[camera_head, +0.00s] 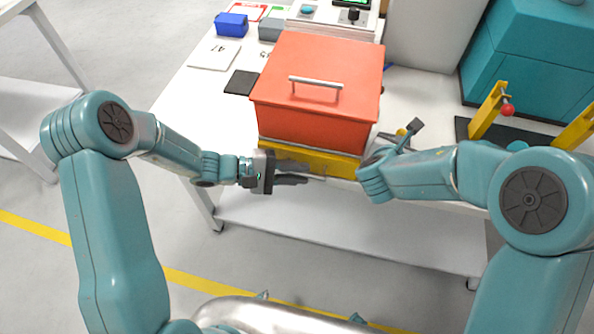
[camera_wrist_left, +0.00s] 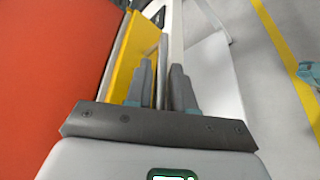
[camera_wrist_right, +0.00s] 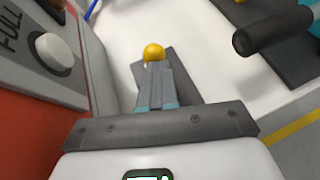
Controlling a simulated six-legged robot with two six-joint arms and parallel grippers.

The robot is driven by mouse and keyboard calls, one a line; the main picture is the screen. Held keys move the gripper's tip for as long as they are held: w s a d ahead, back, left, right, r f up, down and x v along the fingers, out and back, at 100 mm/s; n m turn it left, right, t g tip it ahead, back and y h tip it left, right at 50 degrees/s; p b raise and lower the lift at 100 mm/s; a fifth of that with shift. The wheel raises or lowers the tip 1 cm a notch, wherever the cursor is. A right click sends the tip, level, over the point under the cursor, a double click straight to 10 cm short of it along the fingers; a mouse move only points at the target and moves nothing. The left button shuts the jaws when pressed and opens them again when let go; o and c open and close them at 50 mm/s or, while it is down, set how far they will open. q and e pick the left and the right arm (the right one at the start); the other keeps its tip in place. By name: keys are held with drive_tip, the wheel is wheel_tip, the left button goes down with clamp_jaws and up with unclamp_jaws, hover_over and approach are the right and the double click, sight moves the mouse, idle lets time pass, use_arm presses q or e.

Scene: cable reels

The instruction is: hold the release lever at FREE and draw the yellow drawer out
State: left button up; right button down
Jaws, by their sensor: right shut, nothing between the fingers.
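The orange-red box (camera_head: 322,90) stands on the white bench, with the yellow drawer (camera_head: 300,155) low in its front. In the left wrist view the drawer (camera_wrist_left: 128,62) runs beside a slim metal handle bar (camera_wrist_left: 163,75). My left gripper (camera_head: 293,173) is at the drawer front, with its fingers (camera_wrist_left: 162,85) closely either side of that bar. The release lever's yellow knob (camera_wrist_right: 153,54) is beside the box's right side; it also shows in the head view (camera_head: 401,132). My right gripper (camera_wrist_right: 157,88) is shut and empty, its fingertips at the knob.
A white round button (camera_wrist_right: 57,50) and the word FULL are on the box's side. A black cylindrical part (camera_wrist_right: 270,30) is right of the lever. Yellow posts (camera_head: 487,112) stand farther right. The floor before the bench is clear.

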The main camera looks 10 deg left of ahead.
use_arm(q)
clamp_jaws()
drive_tip(key=s, duration=0.5)
unclamp_jaws()
